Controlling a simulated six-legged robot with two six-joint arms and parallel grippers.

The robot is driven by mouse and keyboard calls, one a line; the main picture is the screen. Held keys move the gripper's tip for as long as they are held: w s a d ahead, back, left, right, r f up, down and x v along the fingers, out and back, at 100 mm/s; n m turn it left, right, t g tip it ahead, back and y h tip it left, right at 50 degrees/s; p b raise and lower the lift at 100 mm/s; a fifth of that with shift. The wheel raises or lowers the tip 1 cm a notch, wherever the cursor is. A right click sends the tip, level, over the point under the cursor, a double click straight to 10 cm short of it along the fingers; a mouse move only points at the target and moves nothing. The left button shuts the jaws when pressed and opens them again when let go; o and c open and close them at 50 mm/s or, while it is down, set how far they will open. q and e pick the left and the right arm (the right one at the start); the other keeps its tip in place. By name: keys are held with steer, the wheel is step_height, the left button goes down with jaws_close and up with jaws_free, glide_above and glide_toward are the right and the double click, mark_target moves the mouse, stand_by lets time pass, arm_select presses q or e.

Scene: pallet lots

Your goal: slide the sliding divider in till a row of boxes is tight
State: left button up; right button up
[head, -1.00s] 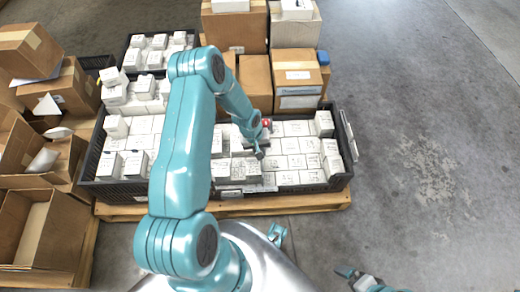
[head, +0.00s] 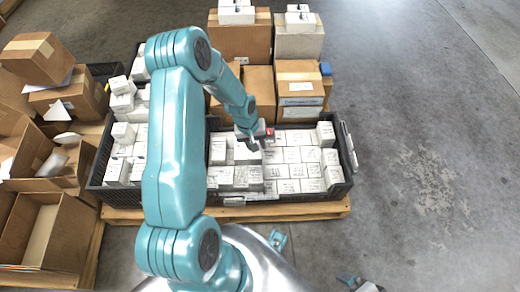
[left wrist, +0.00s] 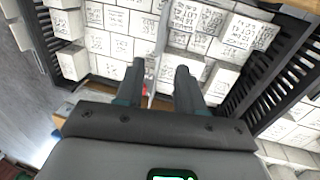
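The black crate (head: 345,150) holds white boxes in rows. The sliding divider shows as a thin pale plate with a red part (left wrist: 146,88) in the left wrist view; a red spot (head: 270,131) shows by my gripper in the head view. My left gripper (head: 252,145) is over the crate, among the boxes. In the left wrist view its fingers (left wrist: 160,82) stand apart, with the thin plate between them, nearer the left finger. White boxes (head: 300,155) pack closely right of the divider. My right gripper (head: 347,281) is at the bottom edge, mostly cut off.
Brown cartons (head: 240,40) stand behind the crate, and open cartons (head: 40,235) stand at the left. The crate sits on a wooden pallet (head: 300,211). The concrete floor (head: 430,150) at the right is clear. My left arm hides part of the crate.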

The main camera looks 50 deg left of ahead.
arm_select(q)
steer(key=shift+s+a+r+p, duration=0.15)
steer(key=shift+s+r+p, duration=0.05)
steer(key=shift+r, duration=0.95)
steer(key=shift+s+a+r+p, duration=0.1)
steer(key=shift+s+r+p, duration=0.05)
steer(key=shift+r, duration=0.95)
